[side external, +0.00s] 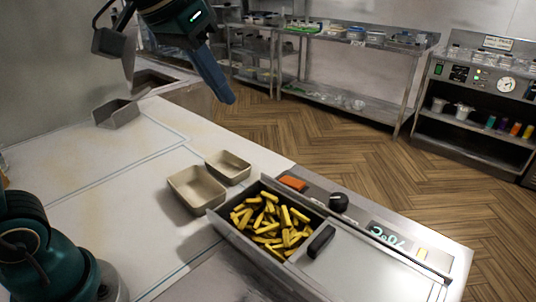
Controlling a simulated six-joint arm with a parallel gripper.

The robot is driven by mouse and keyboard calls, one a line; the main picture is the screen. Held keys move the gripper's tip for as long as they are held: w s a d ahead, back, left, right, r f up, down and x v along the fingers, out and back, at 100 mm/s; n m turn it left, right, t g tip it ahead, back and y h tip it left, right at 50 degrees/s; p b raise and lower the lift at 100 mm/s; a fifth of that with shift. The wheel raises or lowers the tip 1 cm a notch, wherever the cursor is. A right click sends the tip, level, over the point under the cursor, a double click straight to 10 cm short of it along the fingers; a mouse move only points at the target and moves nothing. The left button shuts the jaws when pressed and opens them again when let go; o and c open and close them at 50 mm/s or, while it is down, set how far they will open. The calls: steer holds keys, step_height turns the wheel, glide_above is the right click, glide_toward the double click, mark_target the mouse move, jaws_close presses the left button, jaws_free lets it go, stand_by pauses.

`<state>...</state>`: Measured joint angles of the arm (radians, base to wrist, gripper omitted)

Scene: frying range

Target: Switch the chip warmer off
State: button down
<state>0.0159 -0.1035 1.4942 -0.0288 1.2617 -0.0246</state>
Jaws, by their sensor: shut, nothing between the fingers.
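The chip warmer (372,262) is a metal unit at the lower right of the side external view. Its open well holds several yellow chips (268,226). On its far-side panel are an orange-red rocker switch (293,183), a black knob (338,202) and a lit display (386,236) that seems to read 70°C, turned around from this view. A black handle (321,241) sits beside the well. My gripper (230,98) is at the upper left, its blue fingers together and empty, pointing down. It is well above the counter and apart from the warmer.
Two beige trays (197,190) stand on the white counter (90,190) just left of the warmer. A grey scoop-like holder (117,113) sits farther back. Steel shelves (345,85) and an equipment rack (475,120) stand across the wooden floor. Air above the warmer panel is clear.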

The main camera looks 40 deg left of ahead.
steer(key=w+d+f+g, duration=0.1)
steer(key=w+f+g, duration=0.1)
steer(key=w+f, duration=0.7)
steer(key=w, duration=0.3)
steer(key=shift+d, duration=0.3)
steer(key=shift+w, duration=0.1)
glide_toward(296, 183)
steer(key=x, duration=0.5)
steer(key=shift+w+a+f, duration=0.1)
steer(key=shift+f, duration=0.65)
